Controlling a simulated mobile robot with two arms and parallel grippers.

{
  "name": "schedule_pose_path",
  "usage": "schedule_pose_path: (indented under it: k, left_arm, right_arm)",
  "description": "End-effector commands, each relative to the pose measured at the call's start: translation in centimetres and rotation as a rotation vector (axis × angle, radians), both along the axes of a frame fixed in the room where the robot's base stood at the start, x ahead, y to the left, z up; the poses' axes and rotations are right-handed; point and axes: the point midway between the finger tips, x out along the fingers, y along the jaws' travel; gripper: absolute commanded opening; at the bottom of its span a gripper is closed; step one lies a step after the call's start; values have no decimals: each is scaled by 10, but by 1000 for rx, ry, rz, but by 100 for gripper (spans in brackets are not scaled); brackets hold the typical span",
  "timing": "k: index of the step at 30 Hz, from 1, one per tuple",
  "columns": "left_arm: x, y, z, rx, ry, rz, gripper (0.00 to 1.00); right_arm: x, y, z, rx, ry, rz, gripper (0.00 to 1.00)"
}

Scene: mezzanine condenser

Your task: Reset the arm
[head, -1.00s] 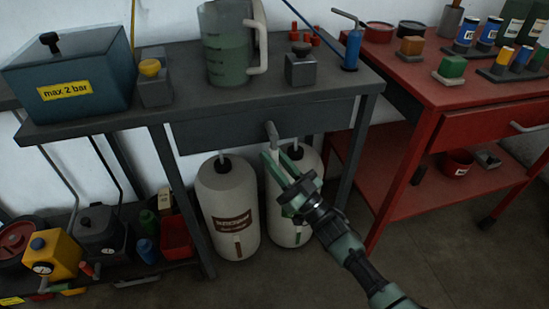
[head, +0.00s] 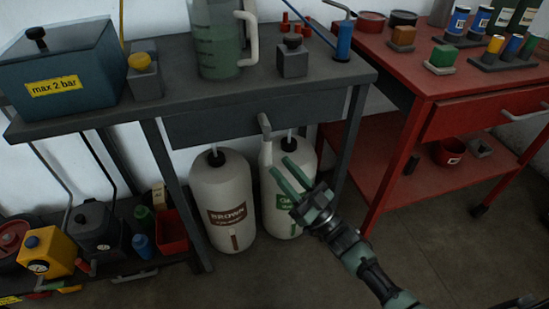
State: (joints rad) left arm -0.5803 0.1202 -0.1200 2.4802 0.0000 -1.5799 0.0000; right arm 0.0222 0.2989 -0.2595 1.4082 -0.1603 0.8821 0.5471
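My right gripper (head: 283,174) comes in from the lower right and is open, with two green fingers apart and nothing between them. It is in front of the white bottle with a green label (head: 283,215), below the grey bench drawer (head: 225,121). The drawer's handle (head: 265,125) is above and left of the fingertips, apart from them. My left gripper is not in view.
A white bottle with a brown label (head: 225,195) stands left of the green-labelled one. The grey bench (head: 180,100) carries a jug (head: 215,45) and a blue tank (head: 65,70). A red cart (head: 440,75) stands right. The floor (head: 300,270) in front is clear.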

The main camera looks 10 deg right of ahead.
Motion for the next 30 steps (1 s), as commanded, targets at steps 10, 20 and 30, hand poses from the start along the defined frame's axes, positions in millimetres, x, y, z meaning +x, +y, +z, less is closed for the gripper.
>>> schedule_pose_path:
  k: [10, 20, 30]
  left_arm:
    - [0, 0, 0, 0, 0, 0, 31]
    - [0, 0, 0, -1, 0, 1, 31]
    - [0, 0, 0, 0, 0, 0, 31]
  right_arm:
    - [-8, -6, -6, 0, 0, 0, 31]
    - [-7, -5, -7, -2, 6, -6, 31]
    - [5, -11, -55, -133, 412, -270, 31]
